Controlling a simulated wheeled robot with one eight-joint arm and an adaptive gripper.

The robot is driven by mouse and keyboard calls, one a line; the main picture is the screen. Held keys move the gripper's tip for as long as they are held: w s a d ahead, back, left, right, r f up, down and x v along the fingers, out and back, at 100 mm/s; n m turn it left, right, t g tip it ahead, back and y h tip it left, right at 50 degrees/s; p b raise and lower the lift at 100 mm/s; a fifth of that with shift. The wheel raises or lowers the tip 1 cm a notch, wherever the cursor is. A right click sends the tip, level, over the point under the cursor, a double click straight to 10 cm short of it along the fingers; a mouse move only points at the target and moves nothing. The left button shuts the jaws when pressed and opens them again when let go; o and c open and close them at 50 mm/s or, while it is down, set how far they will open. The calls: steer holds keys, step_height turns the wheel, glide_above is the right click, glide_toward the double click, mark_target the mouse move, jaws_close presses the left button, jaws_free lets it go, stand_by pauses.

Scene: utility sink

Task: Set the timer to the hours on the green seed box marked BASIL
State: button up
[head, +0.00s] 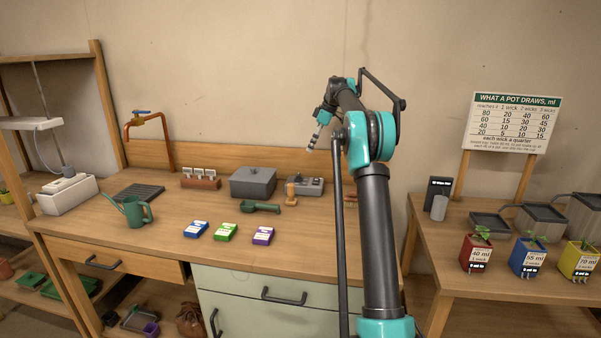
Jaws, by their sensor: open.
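The green seed box (226,232) lies flat on the wooden bench, between a blue box (196,229) and a purple box (263,236). Its print is too small to read here. No timer can be made out for certain. A white unit (67,195) at the bench's left end has a cable running up towards a lamp (30,123); a dial on it cannot be made out. My gripper (313,142) is open, high above the back of the bench and well apart from the boxes. Nothing shows between its fingers.
A green watering can (137,212), a copper tap (150,118), a grey lidded bin (252,182), a green scoop (260,207) and a small grey block (306,187) stand on the bench. A side table with potted plants (478,250) is at right. The bench's front is mostly clear.

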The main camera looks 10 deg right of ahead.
mark_target(298, 174)
steer(key=x, duration=1.4)
steer(key=shift+r, duration=0.1)
steer(key=c, duration=1.2)
steer(key=shift+o, duration=0.2)
